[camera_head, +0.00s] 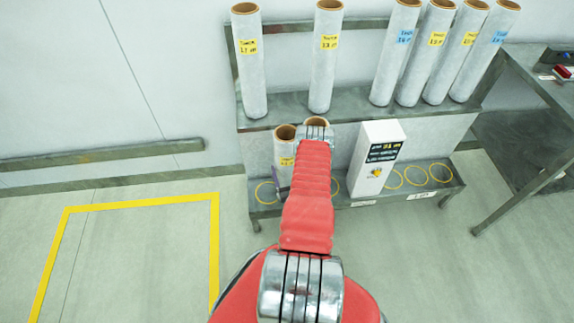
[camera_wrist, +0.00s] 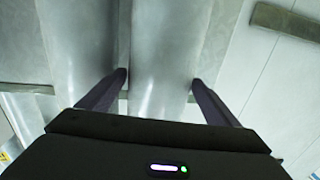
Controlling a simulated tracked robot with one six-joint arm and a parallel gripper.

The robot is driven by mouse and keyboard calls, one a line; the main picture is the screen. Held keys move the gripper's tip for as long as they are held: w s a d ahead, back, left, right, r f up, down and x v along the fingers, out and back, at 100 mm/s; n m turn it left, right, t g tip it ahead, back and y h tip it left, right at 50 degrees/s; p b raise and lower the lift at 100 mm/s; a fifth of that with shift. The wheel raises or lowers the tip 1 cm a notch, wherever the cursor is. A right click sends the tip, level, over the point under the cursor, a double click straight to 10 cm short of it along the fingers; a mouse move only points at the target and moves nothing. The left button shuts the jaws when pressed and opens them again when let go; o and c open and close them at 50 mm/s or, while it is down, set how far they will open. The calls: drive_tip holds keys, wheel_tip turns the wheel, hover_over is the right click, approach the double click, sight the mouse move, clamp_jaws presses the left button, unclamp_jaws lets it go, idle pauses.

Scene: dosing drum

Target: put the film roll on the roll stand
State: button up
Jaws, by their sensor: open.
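The roll stand (camera_head: 300,103) is a grey two-level rack against the wall. On its lower shelf stand two upright grey-white film rolls with brown cores. The left roll (camera_head: 285,150) bears a yellow label; the right one (camera_head: 317,121) is mostly hidden behind my red arm. My gripper is largely hidden in the head view. In the wrist view my gripper (camera_wrist: 158,80) is open, with one dark finger on each side of a film roll (camera_wrist: 165,45). A second roll (camera_wrist: 80,40) shows to its left. I cannot tell whether the fingers touch the roll.
Several labelled rolls stand along the upper shelf, including one at far left (camera_head: 249,65). A white box (camera_head: 374,160) stands on the lower shelf, right of my arm, near yellow rings. A grey table (camera_head: 530,135) is at right. The yellow-outlined floor area (camera_head: 140,260) is clear.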

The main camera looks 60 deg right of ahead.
drive_tip(key=v, duration=0.9)
drive_tip(key=shift+s+a, duration=0.15)
drive_tip(key=shift+a, duration=0.1)
idle(0.4)
